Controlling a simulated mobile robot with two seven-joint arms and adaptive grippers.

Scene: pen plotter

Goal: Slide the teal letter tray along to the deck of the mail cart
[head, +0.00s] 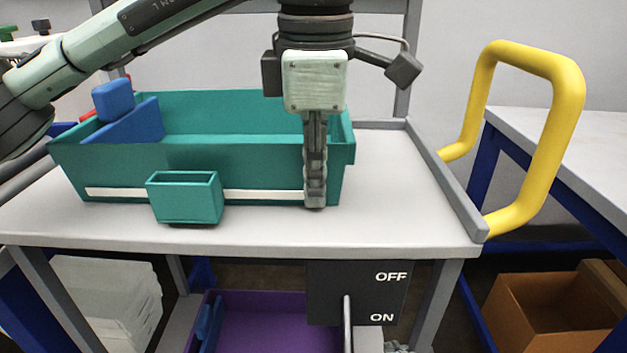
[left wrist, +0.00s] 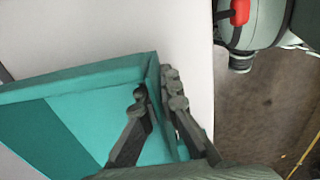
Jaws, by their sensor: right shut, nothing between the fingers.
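The teal letter tray (head: 235,172) stands on the grey deck of the mail cart (head: 385,180), with a white strip and a small teal pocket (head: 185,200) on its front. A blue divider piece (head: 133,125) is in its left part. My left gripper (head: 315,195) points down at the tray's front wall near the right corner. In the left wrist view, its fingers (left wrist: 156,86) straddle the tray wall (left wrist: 157,77), one inside and one outside, and appear closed on it. The inner finger is hidden in the head view. My right gripper does not show.
The deck right of the tray is clear up to a raised grey edge (head: 447,180) and a yellow handle (head: 570,100). A purple tray (head: 265,325) and a black OFF/ON panel (head: 350,293) are below. Another table (head: 570,140) stands at right, above a cardboard box (head: 540,310).

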